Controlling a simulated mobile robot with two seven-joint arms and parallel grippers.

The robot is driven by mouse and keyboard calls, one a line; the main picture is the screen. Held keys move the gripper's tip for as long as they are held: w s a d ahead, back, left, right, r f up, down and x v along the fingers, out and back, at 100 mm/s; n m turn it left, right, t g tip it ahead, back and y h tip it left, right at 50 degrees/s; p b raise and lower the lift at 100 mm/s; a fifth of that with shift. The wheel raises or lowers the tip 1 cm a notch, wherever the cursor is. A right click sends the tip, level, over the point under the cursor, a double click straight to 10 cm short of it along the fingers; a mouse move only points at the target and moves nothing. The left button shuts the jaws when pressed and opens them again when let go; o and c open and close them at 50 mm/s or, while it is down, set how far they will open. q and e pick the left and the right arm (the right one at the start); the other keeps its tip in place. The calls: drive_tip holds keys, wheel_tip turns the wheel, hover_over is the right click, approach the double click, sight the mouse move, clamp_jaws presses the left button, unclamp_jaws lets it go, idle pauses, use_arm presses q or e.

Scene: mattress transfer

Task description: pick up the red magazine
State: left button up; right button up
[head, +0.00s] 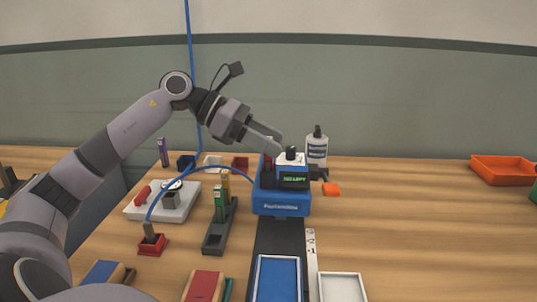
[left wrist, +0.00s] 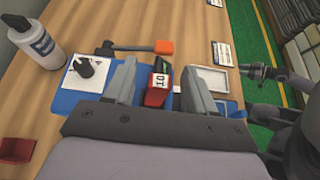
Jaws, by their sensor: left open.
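The red magazine (left wrist: 156,96) is a small red block with a white label marked 10 and a dark, green-edged part behind it. It stands at the blue machine (head: 282,208) with the lit green display; in the head view only a bit of red shows there behind my gripper. My left gripper (head: 275,141) reaches in over the machine from the left. In the left wrist view its two grey fingers (left wrist: 158,82) are apart, with the magazine showing between them. I cannot tell whether the fingers touch it.
An orange bin (head: 504,182) is far right; the table between is clear.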

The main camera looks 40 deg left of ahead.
use_arm(q)
drive_tip(key=shift+x, duration=1.05)
clamp_jaws()
drive_tip(key=shift+r, duration=0.1)
